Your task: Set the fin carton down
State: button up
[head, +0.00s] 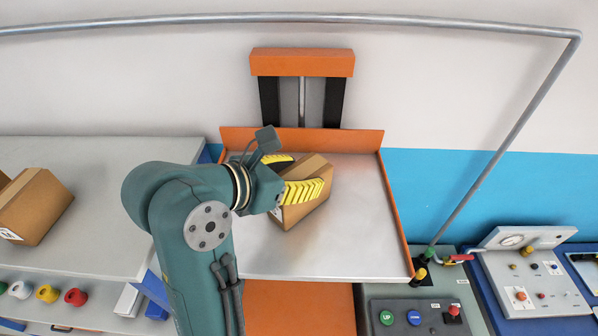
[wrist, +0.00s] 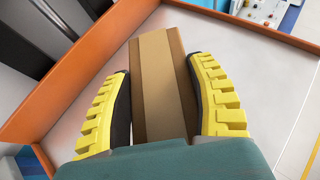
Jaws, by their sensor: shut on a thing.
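The fin carton (head: 305,205) is a brown cardboard box with a tape strip and a white label low on one side. It is over the metal platform (head: 350,225) with orange rims, set at an angle. My gripper (head: 296,176) has yellow ribbed fingers and is shut on the carton, one finger on each side. In the wrist view the carton (wrist: 160,75) lies between the two fingers (wrist: 162,105). I cannot tell whether its underside touches the platform.
Another brown carton (head: 36,207) sits on the grey bench (head: 110,170) at left. An orange rim (head: 395,215) edges the platform's right side. A control box (head: 415,315) with buttons and a gauge panel (head: 530,285) stand at lower right. The platform's right part is clear.

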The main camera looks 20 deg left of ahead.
jog(key=shift+f, duration=0.15)
jog(key=o, duration=1.2)
jog(key=b+v, duration=0.3)
jog(key=v, duration=0.9)
